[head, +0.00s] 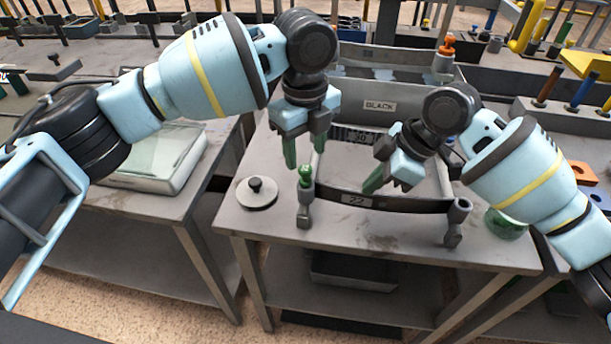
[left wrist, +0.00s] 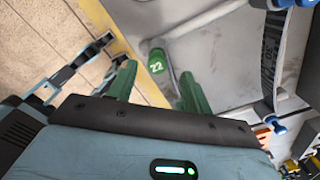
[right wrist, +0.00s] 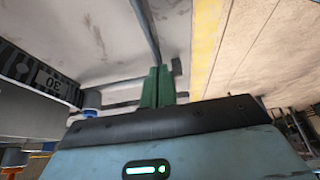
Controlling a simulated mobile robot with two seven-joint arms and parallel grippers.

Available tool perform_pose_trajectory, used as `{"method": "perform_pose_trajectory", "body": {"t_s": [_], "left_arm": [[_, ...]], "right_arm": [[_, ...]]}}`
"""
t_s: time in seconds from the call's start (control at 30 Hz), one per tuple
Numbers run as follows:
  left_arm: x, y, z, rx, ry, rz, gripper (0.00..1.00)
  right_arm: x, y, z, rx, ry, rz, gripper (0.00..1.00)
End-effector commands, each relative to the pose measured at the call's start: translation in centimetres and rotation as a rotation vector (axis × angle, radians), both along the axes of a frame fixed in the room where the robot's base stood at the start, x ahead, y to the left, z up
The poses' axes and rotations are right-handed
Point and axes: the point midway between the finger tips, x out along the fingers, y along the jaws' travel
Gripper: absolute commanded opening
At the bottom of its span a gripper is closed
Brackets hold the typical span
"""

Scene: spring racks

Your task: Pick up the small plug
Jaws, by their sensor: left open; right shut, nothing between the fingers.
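A small green plug (head: 305,176) stands upright at the left end eye of the leaf spring labelled 22 (head: 400,205) on the metal table. In the left wrist view its green body (left wrist: 156,62) carries the number 22 and shows between and beyond the fingers. My left gripper (head: 305,155) points down above the plug, open and empty, its green fingers apart. They also show in the left wrist view (left wrist: 158,85). My right gripper (head: 372,184) is shut and empty, tilted over the middle of the spring; its fingers are together in the right wrist view (right wrist: 156,85).
A round grey disc with a black knob (head: 257,194) lies at the table's left. A green round object (head: 506,222) sits at the right edge, beyond the spring's right eye (head: 457,212). A bin labelled BLACK (head: 380,106) stands behind. An orange-topped post (head: 447,50) rises at its back right.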

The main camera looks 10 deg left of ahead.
Motion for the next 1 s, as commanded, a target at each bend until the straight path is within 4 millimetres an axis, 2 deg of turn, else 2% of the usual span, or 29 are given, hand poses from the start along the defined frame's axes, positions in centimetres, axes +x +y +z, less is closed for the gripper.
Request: {"method": "perform_pose_trajectory", "body": {"t_s": [0.03,0.33,0.67,1.0], "left_arm": [[-0.1,0.1,-0.7,0.002,0.004,0.000,0.50],[-0.4,0.2,-4.6,0.001,0.004,0.001,0.50],[-0.4,0.2,-5.3,0.000,0.004,0.001,0.50],[-0.4,0.2,-5.2,0.000,0.003,0.001,0.07]], "right_arm": [[-0.3,-0.1,-1.0,-0.011,0.017,0.002,0.00],[-0.3,-0.1,-1.0,-0.011,0.017,0.002,0.00],[-0.3,-0.1,-1.0,-0.011,0.017,0.002,0.00],[-0.3,-0.1,-1.0,-0.012,0.017,0.002,0.00]]}}
